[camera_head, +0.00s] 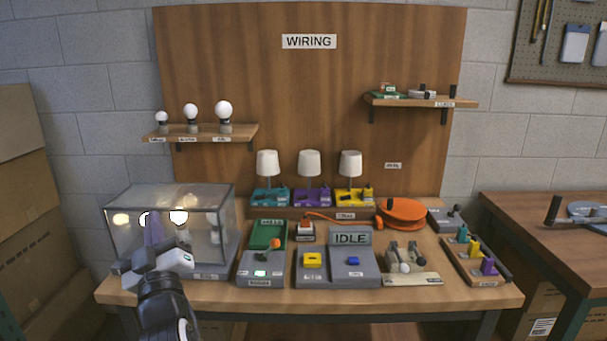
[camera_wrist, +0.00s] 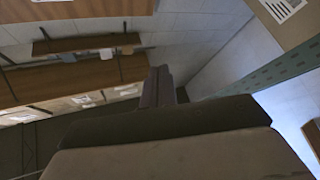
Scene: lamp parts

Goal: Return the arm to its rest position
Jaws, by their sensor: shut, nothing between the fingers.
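My arm rises at the lower left of the head view, in front of the clear box (camera_head: 215,235). My gripper (camera_head: 154,220) points up and away, its fingers together and nothing between them. It overlaps the box's front face in the picture; I cannot tell how close it is to the panel. In the wrist view my gripper's closed fingers (camera_wrist: 160,84) show in the middle, above the dark hand. The wrist view is tilted.
The workbench (camera_head: 330,297) carries the box at left, a station reading IDLE (camera_head: 350,238), an orange reel (camera_head: 401,213) and three small lamps behind. A bulb shelf (camera_head: 240,132) is above the box. Cardboard boxes (camera_head: 25,190) stand at far left, another table (camera_head: 540,215) at right.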

